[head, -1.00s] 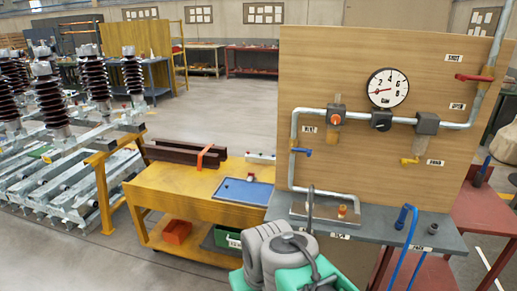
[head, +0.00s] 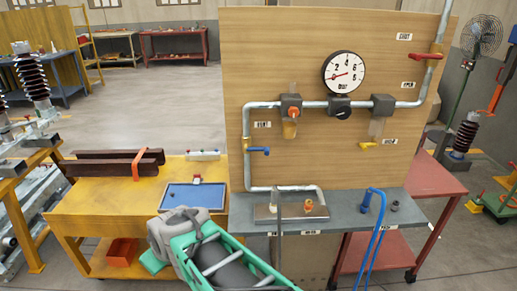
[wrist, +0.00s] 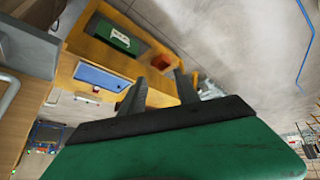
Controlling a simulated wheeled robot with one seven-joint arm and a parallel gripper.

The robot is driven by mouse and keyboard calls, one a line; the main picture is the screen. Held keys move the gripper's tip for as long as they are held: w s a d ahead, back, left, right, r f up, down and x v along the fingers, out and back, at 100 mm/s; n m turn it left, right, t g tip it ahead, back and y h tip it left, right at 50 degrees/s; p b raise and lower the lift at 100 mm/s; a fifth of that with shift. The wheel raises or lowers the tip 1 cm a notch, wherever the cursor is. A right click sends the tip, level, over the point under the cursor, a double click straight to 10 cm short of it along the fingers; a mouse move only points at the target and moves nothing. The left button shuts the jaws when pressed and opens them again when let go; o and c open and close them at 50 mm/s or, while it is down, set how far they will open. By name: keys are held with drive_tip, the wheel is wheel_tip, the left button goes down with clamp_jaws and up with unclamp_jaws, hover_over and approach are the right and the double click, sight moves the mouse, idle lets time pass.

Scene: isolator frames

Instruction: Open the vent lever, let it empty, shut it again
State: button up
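A wooden panel (head: 300,40) carries grey pipework with small levers: a blue one (head: 258,150) at left, a yellow one (head: 368,145) at lower right, and a red one (head: 427,56) at upper right. The label print is too small for me to tell which is the vent lever. A round gauge (head: 344,72) sits in the middle, its red needle left of centre. An orange knob (head: 293,113) is on the left valve block. My gripper (wrist: 160,80) shows in the wrist view with two dark fingers apart and nothing between them. It points at the floor and yellow bench, away from the levers.
A yellow bench (head: 95,210) with a blue tray (head: 195,196) and brown beams (head: 110,164) stands left. A red table (head: 433,180) stands right. Open floor lies behind left.

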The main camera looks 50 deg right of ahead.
sight(267, 155)
drive_tip(key=w+d+r+t+h+p, duration=0.1)
drive_tip(key=w+d+r+t+h, duration=0.1)
drive_tip(key=d, duration=0.6)
drive_tip(key=w+d+r+t+h+p, duration=0.1)
drive_tip(key=w+d+r+t+h, duration=0.15)
drive_tip(key=d, duration=0.55)
drive_tip(key=s+d+r+h+p, duration=0.1)
drive_tip(key=s+d+r+h, duration=0.3)
drive_tip(key=d, duration=0.6)
drive_tip(key=s+d+r+h, duration=0.3)
drive_tip(key=s+d+h, duration=0.2)
drive_tip(key=s+d, duration=0.3)
drive_tip(key=shift+t+y, duration=0.25)
drive_tip(key=shift+t, duration=0.2)
drive_tip(key=p+x, duration=0.1)
drive_tip(key=x, duration=0.5)
drive_tip(key=p+x, duration=0.1)
drive_tip(key=x, duration=0.2)
drive_tip(key=shift+w+a+f+p, duration=0.15)
drive_tip(key=shift+f+p, duration=0.1)
drive_tip(key=shift+p, duration=0.1)
drive_tip(key=shift+r, duration=0.1)
clamp_jaws()
